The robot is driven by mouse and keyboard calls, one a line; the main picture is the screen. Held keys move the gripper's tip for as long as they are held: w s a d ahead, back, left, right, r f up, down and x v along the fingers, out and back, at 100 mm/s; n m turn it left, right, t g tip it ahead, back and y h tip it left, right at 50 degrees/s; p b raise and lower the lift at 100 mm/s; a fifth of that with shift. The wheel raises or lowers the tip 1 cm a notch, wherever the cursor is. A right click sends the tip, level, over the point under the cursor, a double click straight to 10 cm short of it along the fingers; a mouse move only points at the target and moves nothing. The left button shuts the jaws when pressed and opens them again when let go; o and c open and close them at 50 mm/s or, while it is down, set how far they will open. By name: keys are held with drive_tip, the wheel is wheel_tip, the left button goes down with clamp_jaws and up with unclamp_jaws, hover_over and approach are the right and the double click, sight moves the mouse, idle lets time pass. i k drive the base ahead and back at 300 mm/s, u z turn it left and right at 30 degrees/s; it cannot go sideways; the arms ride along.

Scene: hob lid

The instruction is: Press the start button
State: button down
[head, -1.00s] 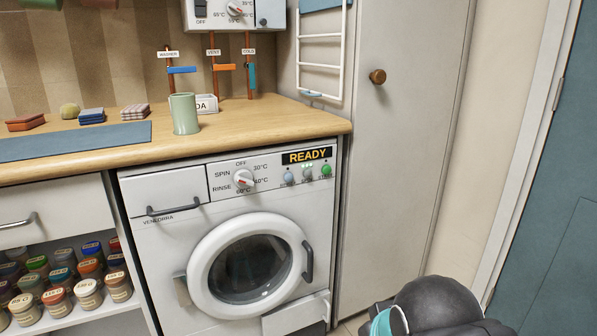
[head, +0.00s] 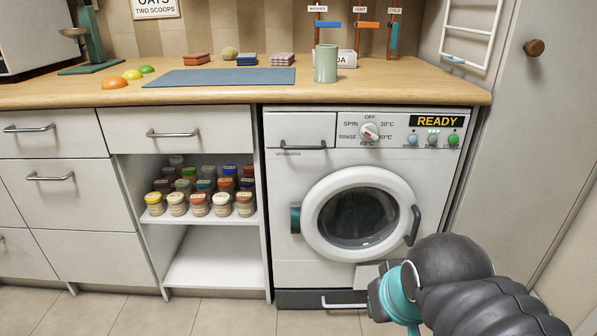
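The washing machine (head: 300,182) stands under the worktop, its round door (head: 363,213) closed. Its display (head: 436,121) reads READY in yellow. Below the display is a row of buttons; the green one (head: 453,139) at the right end looks like the start button, though its label is too small to read surely. The programme dial (head: 369,131) is left of the display. My dark arm with a teal band shows at the lower right, in front of the machine and below the buttons. My gripper's fingers cannot be made out.
A wooden worktop (head: 400,91) above the machine holds a green mug (head: 326,63) and a blue mat (head: 222,77). Open shelves with several jars (head: 199,204) are to the left. A tall cupboard (head: 508,120) stands close at the right. Tiled floor (head: 210,313) is clear in front.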

sight(453, 139)
drive_tip(key=u, duration=0.25)
drive_tip(key=k, duration=0.95)
drive_tip(key=z, duration=0.4)
